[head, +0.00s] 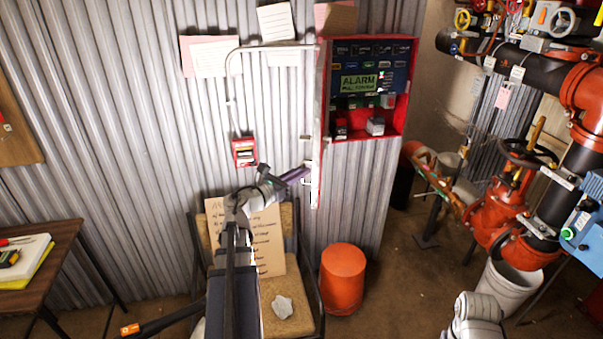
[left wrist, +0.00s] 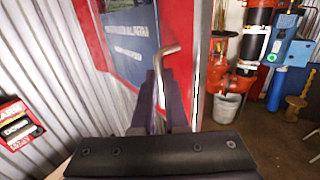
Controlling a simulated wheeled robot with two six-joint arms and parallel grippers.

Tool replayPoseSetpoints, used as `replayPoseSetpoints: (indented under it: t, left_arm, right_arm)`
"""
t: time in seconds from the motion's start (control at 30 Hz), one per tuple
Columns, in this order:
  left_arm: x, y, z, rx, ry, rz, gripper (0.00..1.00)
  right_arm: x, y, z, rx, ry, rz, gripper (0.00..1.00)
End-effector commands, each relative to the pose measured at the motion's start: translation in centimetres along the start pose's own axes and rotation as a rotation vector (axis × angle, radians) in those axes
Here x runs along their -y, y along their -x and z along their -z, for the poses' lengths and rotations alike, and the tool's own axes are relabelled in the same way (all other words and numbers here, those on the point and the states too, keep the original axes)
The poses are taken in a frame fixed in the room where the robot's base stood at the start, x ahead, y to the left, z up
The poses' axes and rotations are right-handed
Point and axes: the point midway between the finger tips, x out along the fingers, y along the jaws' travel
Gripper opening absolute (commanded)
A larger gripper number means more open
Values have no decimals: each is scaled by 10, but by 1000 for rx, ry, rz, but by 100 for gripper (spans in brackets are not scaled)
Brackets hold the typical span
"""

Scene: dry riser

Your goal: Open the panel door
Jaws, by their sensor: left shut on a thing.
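The red alarm panel (head: 372,128) is on the corrugated wall, with its blue face and controls exposed. Its door (head: 322,120) stands swung out at the left side and shows nearly edge-on in the head view. My left gripper (head: 306,172) is at the lower part of the door. In the left wrist view my left gripper (left wrist: 163,108) has its purple fingers shut on a bent metal handle (left wrist: 168,52). The red door (left wrist: 203,55) is right behind the handle. The handle's lower part is hidden between the fingers.
A chair (head: 295,322) with a cardboard sign (head: 262,235) stands below my left arm. An orange-red bin (head: 342,280) is on the floor below the panel. A small red call box (head: 244,152) is on the wall. Red valves and pipes (head: 500,205) fill the right side.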

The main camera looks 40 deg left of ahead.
Motion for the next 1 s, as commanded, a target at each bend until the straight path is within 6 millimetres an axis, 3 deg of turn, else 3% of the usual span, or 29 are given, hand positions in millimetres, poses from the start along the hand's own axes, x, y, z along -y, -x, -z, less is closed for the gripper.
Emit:
replayPoseSetpoints:
  t: [0.1, 0.13, 0.4, 0.67, 1.0]
  left_arm:
    - [-5, -3, 0, -2, 0, -8, 0]
    - [-5, -3, 1, -2, 0, -8, 12]
    - [-2, -2, 0, -1, -1, -4, 40]
    - [0, 1, 0, -1, -1, -3, 40]
    - [0, 52, 0, -1, -1, -6, 40]
  right_arm:
    - [0, 0, 0, 0, 0, 0, 50]
    - [0, 0, 0, 0, 0, 0, 50]
    - [0, 0, 0, 0, 0, 0, 50]
    - [0, 0, 0, 0, 0, 0, 50]
    - [0, 0, 0, 0, 0, 0, 50]
